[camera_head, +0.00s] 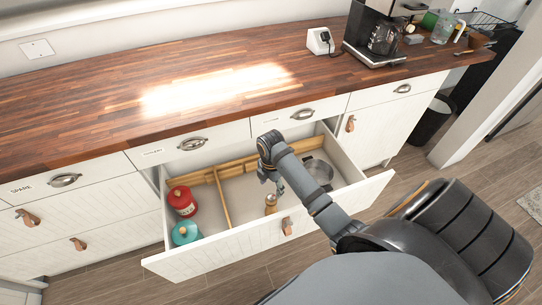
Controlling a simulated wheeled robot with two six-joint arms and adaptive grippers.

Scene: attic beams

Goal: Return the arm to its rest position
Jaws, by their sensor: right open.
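My right arm reaches from the lower right over an open white drawer (240,243). My right gripper (272,181) points down above the drawer's middle; it is small here but looks open and empty. A small brown-topped bottle or mill (271,204) stands in the drawer just below and in front of it, seemingly apart from the fingers. A red lidded container (182,202) and a teal one (186,234) are in the left compartment. A steel pot (319,173) is in the right part, partly behind my arm. My left gripper is not in view.
A wooden divider (222,198) splits the drawer. The wooden countertop (120,103) lies above and behind it, mostly clear on the left. A coffee machine (376,28) and a glass pitcher (443,28) stand at the back right. A dark bin (433,118) stands right of the cabinets.

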